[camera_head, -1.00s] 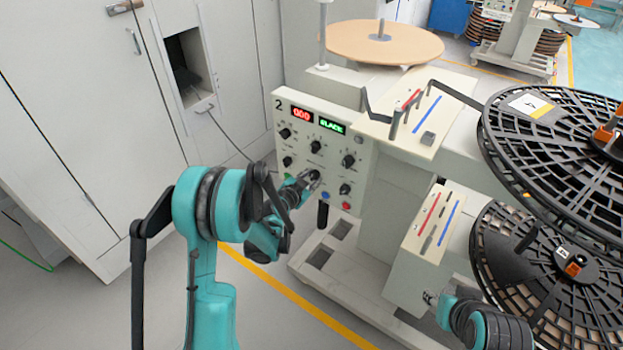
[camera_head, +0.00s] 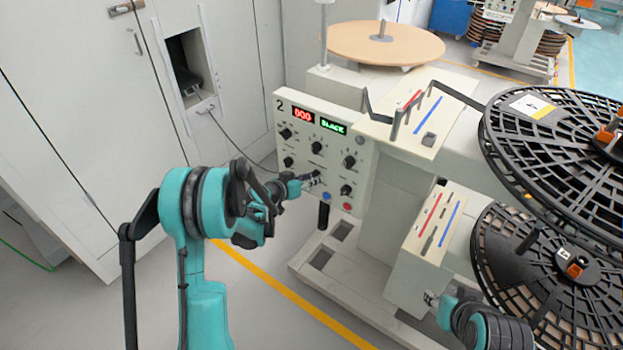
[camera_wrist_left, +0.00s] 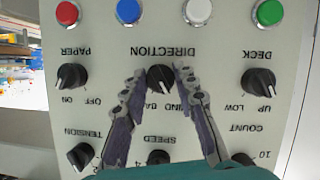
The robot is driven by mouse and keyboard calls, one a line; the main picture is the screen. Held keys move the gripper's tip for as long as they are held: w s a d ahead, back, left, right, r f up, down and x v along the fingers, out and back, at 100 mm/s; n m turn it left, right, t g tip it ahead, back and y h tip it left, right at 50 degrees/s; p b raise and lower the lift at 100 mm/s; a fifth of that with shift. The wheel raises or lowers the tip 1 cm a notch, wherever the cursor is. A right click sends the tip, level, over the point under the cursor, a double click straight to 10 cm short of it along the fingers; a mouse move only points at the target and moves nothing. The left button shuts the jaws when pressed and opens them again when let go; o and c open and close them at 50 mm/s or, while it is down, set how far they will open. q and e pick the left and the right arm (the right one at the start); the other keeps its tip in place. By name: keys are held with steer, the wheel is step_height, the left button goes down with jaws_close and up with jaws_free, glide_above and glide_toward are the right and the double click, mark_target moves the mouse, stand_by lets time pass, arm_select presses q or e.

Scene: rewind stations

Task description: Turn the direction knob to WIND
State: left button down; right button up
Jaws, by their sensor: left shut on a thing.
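The direction knob (camera_wrist_left: 160,78) is a black pointer knob on the cream control panel (camera_head: 300,150). In the left wrist view it appears upside down under the DIRECTION label, between my left fingertips. My left gripper (camera_wrist_left: 160,77) is shut on this knob, a finger on either side. In the head view my left gripper (camera_head: 313,180) is at the panel's lower middle and hides the knob. The fingers partly cover the WIND and BACK lettering, and I cannot tell exactly where the knob points. My right gripper (camera_head: 431,298) is small at the lower right, by the machine's side; its jaws are unclear.
Neighbouring knobs are close: PAPER (camera_wrist_left: 71,77), DECK (camera_wrist_left: 258,81), SPEED (camera_wrist_left: 158,158). White (camera_wrist_left: 198,11), blue (camera_wrist_left: 129,11) and red (camera_wrist_left: 67,13) buttons line the panel edge. Large black reels (camera_head: 560,130) stand right. Floor is free left of the machine.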

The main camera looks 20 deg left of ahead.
stand_by(0.4)
arm_select(q)
steer(key=c, duration=1.2)
jaws_free()
steer(key=shift+s, duration=0.1)
steer(key=v, duration=1.1)
steer(key=shift+s+a+r, duration=0.2)
steer(key=shift+s+a, duration=0.05)
